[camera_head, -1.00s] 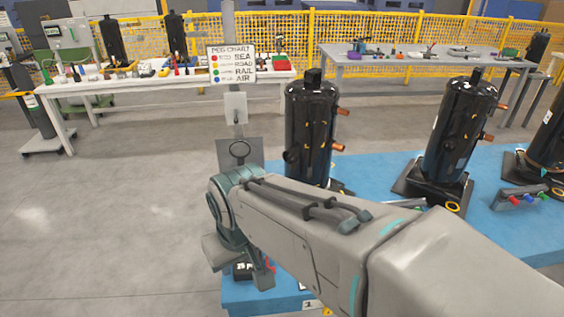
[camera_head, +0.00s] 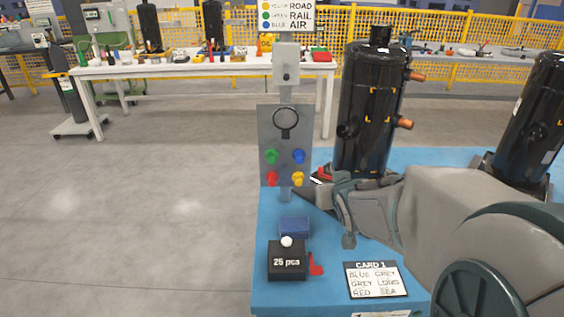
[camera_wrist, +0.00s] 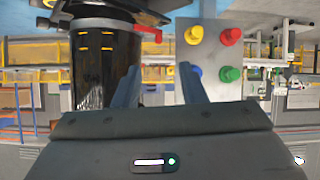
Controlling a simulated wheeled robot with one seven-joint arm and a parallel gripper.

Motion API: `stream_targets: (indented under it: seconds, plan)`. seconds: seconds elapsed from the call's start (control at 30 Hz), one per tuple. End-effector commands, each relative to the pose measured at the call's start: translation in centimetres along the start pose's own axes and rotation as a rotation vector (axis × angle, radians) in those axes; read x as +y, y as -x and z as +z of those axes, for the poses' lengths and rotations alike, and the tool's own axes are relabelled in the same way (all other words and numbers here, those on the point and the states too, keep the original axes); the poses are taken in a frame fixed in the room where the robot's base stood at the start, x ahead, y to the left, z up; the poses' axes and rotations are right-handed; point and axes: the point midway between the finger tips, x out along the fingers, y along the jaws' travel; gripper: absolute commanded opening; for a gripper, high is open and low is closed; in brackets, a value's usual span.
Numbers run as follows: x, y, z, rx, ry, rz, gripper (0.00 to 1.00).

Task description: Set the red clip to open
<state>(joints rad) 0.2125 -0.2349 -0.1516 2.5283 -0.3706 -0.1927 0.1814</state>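A small red part (camera_head: 320,175) shows at the foot of the near black compressor (camera_head: 368,110), partly covered by my gripper. In the wrist view, which looks upside down, a red lever-like part (camera_wrist: 150,34) sticks out beside the compressor's foot, above and between my fingers. Another red piece (camera_head: 316,265) lies on the blue pallet beside a black box. I cannot tell for certain which is the red clip, or its setting. My gripper (camera_head: 312,188) is close to the compressor's foot. In the wrist view its fingers (camera_wrist: 160,86) are apart with nothing between them.
A grey panel (camera_head: 270,130) with green, blue, red and yellow knobs stands left of my gripper. A black "25 pcs" box (camera_head: 287,264), a blue block (camera_head: 295,227) and a card (camera_head: 376,280) lie on the pallet (camera_head: 335,292). Another compressor (camera_head: 528,120) stands at right.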

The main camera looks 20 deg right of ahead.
Motion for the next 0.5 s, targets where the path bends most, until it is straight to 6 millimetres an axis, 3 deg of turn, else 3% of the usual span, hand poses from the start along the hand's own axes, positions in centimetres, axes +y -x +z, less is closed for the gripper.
stream_targets:
  seconds: [0.03, 0.2, 0.5]
  plan:
    - [0.5, -2.2, 2.1, 0.052, -0.004, 0.0, 0.38]
    - [1.7, -5.5, 3.7, 0.252, -0.006, -0.034, 0.38]
    - [2.6, -7.7, 5.9, 0.498, -0.019, -0.123, 0.38]
